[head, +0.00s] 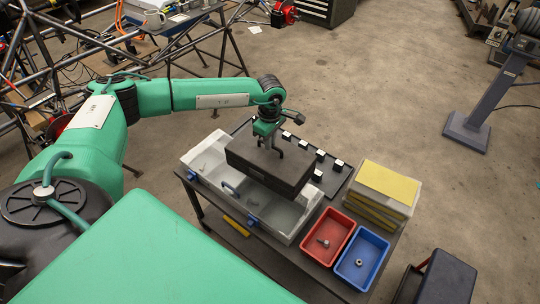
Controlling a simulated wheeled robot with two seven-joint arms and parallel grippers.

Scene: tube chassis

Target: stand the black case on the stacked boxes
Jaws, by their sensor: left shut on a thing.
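My left gripper (278,145) is shut on the top of a black case (268,166). It holds the case level, over the grey-white open bin (208,157) on the cart. Whether the case's underside touches anything is hidden. The stacked boxes (380,196), pale with yellow tops, stand at the right end of the cart, to the right of the case and apart from it. My right gripper is not in view.
A red tray (328,238) and a blue tray (361,258) with small metal parts lie in front of the boxes. Several small white-topped blocks (320,155) sit on a dark board behind the case. A dark stool (446,280) stands at lower right.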

